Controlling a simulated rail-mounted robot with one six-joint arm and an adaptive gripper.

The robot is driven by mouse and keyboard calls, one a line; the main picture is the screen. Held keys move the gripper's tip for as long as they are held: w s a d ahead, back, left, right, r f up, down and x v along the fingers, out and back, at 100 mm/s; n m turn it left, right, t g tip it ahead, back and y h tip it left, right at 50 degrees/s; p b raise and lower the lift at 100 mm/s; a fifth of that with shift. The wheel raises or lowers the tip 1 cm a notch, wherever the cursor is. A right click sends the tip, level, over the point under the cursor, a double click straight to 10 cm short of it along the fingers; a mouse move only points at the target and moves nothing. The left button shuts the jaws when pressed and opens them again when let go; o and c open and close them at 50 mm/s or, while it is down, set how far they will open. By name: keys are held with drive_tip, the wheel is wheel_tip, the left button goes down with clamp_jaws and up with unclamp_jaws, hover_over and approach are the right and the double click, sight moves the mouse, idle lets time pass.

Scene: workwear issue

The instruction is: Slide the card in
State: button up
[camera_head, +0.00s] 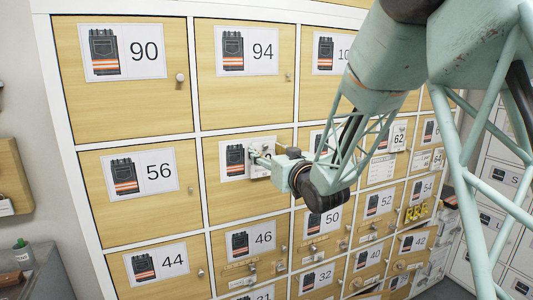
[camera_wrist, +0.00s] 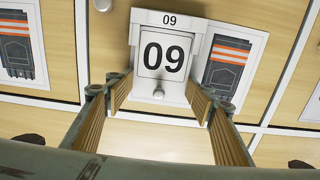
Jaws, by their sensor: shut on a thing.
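My gripper (camera_head: 262,158) is at a locker door with a picture label (camera_head: 236,158), right of door 56. In the wrist view my gripper (camera_wrist: 160,101) has its two fingers on either side of a white card (camera_wrist: 163,55), shut on it. The card bears a large number reading 09 as pictured, inverted like the garment pictures, so 60 upright. A small round knob (camera_wrist: 158,94) is at its lower edge. A white holder (camera_wrist: 168,19) with a smaller 09 lies along its far edge. How deep the card sits in the holder cannot be told.
Doors numbered 56 (camera_head: 158,172), 94 (camera_head: 265,50) and 46 (camera_head: 263,238) surround this door, with round knobs standing out. Smaller doors with card holders lie to the right. A grey cabinet (camera_head: 42,270) stands at lower left.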

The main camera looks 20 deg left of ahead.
idle(0.4)
drive_tip(key=o, duration=0.9)
drive_tip(key=shift+s+d, duration=0.1)
drive_tip(key=shift+d, duration=0.05)
drive_tip(key=v, duration=1.1)
drive_tip(key=shift+s+d, duration=0.15)
drive_tip(key=shift+s, duration=0.15)
